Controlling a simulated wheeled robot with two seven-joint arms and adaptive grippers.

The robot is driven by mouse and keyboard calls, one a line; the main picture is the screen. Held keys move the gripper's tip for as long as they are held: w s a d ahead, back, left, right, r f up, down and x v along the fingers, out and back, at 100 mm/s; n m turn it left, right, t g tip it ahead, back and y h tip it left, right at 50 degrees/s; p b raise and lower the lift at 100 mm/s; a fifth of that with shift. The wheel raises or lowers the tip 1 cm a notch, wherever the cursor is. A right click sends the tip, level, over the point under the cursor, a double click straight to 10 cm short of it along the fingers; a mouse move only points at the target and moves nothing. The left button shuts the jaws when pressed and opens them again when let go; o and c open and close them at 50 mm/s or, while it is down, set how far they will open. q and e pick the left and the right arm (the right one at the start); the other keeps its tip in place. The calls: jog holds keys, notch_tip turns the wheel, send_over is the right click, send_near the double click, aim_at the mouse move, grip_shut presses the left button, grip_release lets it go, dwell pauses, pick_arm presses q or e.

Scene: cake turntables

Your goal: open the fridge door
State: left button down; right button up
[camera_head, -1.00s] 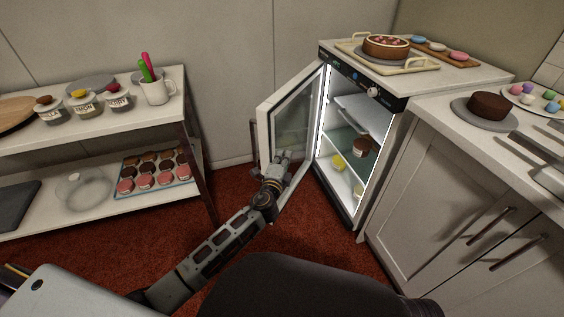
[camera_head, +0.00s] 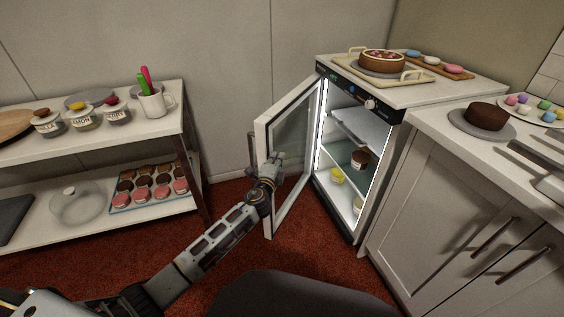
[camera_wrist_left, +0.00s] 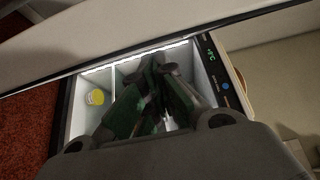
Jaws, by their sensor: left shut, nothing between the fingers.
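The fridge (camera_head: 345,226) stands at the right of the shelf with its lit inside showing. Its glass-paned door (camera_head: 299,204) is swung wide open toward the left, with a handle (camera_head: 252,152) on its outer side. My left gripper (camera_head: 277,160) is shut and empty, in front of the inner side of the door near its free edge; I cannot tell whether it touches. In the left wrist view the shut gripper (camera_wrist_left: 155,68) points toward the lit fridge interior, with a yellow-topped jar (camera_wrist_left: 96,97) inside. My right gripper is not in view.
A cake (camera_head: 381,60) on a tray stands on top of the fridge. A counter (camera_head: 440,132) with a chocolate cake (camera_head: 487,117) is close on the right. A shelf (camera_head: 190,150) with jars and cupcakes stands at the left. Red carpet (camera_head: 300,255) lies free between.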

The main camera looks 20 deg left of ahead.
pick_arm(q)
jog(key=shift+a, duration=0.25)
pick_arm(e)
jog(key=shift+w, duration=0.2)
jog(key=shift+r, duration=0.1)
